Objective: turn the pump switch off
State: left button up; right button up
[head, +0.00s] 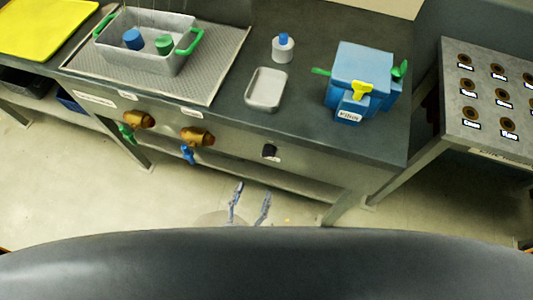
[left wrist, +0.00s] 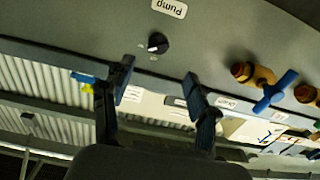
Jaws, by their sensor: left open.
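The pump switch is a small black round knob (head: 269,151) on the steel front panel of the counter. In the left wrist view the knob (left wrist: 158,43) sits beside a white label reading "Pump" (left wrist: 169,8), which appears upside down, and a small white mark shows on its face. My left gripper (head: 251,192) is in front of and below the panel in the head view, fingers apart and empty. In the left wrist view the open fingers (left wrist: 158,70) point toward the panel, with the knob beyond and between their tips, apart from them. My right gripper is not in view.
Brass valves with a green handle (head: 126,132) and a blue handle (head: 187,154) are left of the knob. On the counter stand a metal basin (head: 150,62), a small tray (head: 265,89) and a blue filter box (head: 362,65). Floor shows below the panel.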

aim_at(269, 152)
pick_arm(q)
jog(key=x, duration=1.1)
jog(key=shift+p, duration=0.4)
jog(key=shift+d, duration=0.1)
jog(key=c, duration=1.2)
